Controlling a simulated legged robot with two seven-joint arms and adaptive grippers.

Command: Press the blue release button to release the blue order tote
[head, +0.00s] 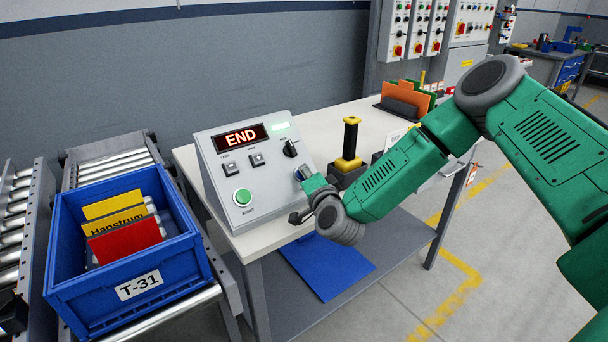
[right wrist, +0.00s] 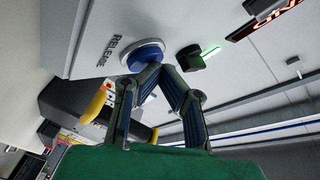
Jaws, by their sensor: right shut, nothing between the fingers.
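The blue order tote (head: 125,262), labelled T-31, sits upright on the roller conveyor at the left, with yellow and red folders inside. The grey control box (head: 247,175) stands on the table; its display reads END. The round blue release button (right wrist: 143,55) shows beside the word RELEASE in the right wrist view; in the head view my right gripper mostly covers it. My right gripper (head: 303,174) is shut and empty. Its fingertips (right wrist: 160,70) are at the button's edge and seem to touch it; I cannot tell whether it is pressed in. My left gripper is not seen.
A green start button (head: 242,197), small switches and a black knob (head: 290,148) are on the same panel. A blue sheet (head: 328,268) lies on the lower shelf.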

